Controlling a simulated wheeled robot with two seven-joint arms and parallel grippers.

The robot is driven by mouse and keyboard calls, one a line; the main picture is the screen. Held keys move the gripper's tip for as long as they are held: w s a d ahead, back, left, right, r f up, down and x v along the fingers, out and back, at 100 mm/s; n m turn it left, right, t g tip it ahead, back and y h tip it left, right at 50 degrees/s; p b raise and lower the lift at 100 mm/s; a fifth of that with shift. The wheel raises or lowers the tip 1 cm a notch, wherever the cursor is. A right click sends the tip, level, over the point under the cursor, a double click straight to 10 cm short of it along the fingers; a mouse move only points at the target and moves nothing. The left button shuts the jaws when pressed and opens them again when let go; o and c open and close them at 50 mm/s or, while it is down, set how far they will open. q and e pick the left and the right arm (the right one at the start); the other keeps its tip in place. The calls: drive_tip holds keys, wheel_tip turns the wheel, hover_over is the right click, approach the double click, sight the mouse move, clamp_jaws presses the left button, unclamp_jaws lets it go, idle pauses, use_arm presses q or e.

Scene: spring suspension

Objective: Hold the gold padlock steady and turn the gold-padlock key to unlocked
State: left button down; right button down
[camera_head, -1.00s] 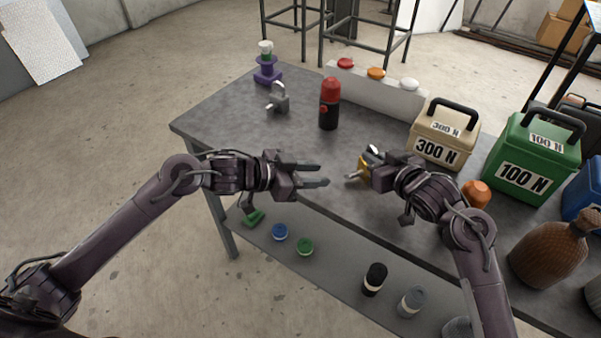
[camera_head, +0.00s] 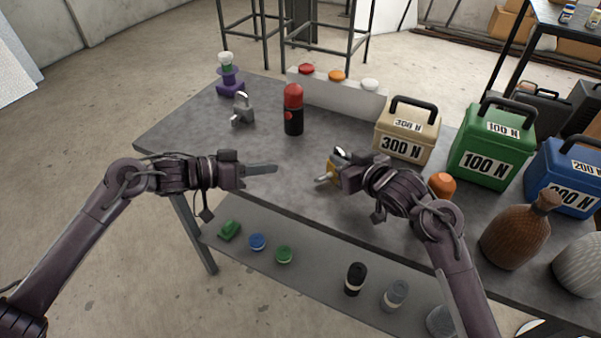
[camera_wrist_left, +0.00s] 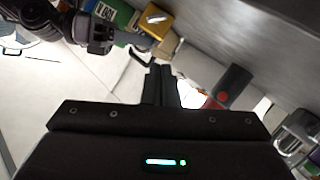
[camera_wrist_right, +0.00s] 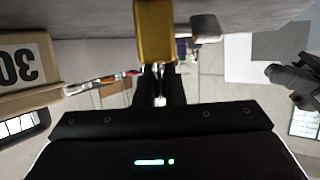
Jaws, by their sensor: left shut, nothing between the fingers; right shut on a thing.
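The gold padlock (camera_head: 332,168) is held above the table by my right gripper (camera_head: 343,174), which is shut on it. Its key (camera_head: 323,178) sticks out on the left side, toward my left gripper. The padlock's body also shows above the fingers in the right wrist view (camera_wrist_right: 155,32), and its face with the key shows in the left wrist view (camera_wrist_left: 146,20). My left gripper (camera_head: 276,168) is shut and empty, to the left of the key with a gap between them. The right fingers' contact is partly hidden in the head view.
A grey padlock (camera_head: 242,110) and a red-black bottle (camera_head: 293,112) stand further back on the table (camera_head: 190,130). Beige (camera_head: 405,135), green (camera_head: 490,150) and blue (camera_head: 565,175) weights stand at right. The lower shelf (camera_head: 320,268) holds small coloured items.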

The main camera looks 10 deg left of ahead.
sight(324, 178)
use_arm(q)
drive_tip(key=shift+w+a+r+n+h, duration=0.35)
drive_tip(key=shift+w+a+n+h, duration=0.25)
drive_tip(key=shift+n, duration=0.5)
drive_tip(key=shift+w+d, duration=0.2)
drive_tip(key=shift+d, duration=0.05)
drive_tip(key=x, duration=0.9)
drive_tip(key=shift+d, duration=0.25)
drive_tip(key=shift+s+d+f, duration=0.35)
drive_tip(key=shift+s+f, duration=0.1)
drive_tip(key=shift+f, duration=0.15)
drive_tip(key=shift+s+d+f, duration=0.4)
drive_tip(key=shift+s+f, duration=0.05)
drive_tip(key=shift+f, duration=0.15)
drive_tip(key=shift+s+d+f, duration=0.15)
drive_tip(key=shift+s+f, duration=0.05)
drive_tip(key=shift+f, duration=0.05)
